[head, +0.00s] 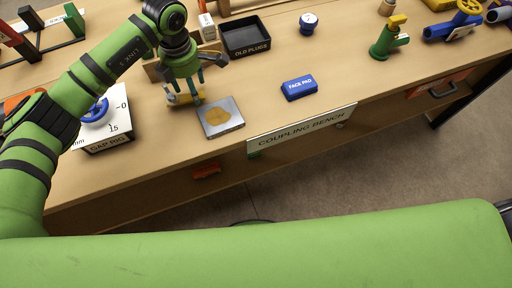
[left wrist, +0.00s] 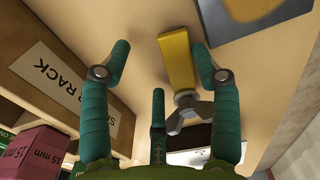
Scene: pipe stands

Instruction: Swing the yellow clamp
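The yellow clamp (left wrist: 177,60) lies on the bench top in the left wrist view, a yellow bar with a grey forked metal end (left wrist: 187,110). My right gripper is not in view.
A grey plate with a tan patch (head: 236,128) lies right of the gripper. The gap rig (head: 118,131) with its blue wheel stands left. The old plugs tray (head: 246,52) is behind. A blue face pad (head: 299,88) lies right. A spacer rack (left wrist: 62,85) stands close left.

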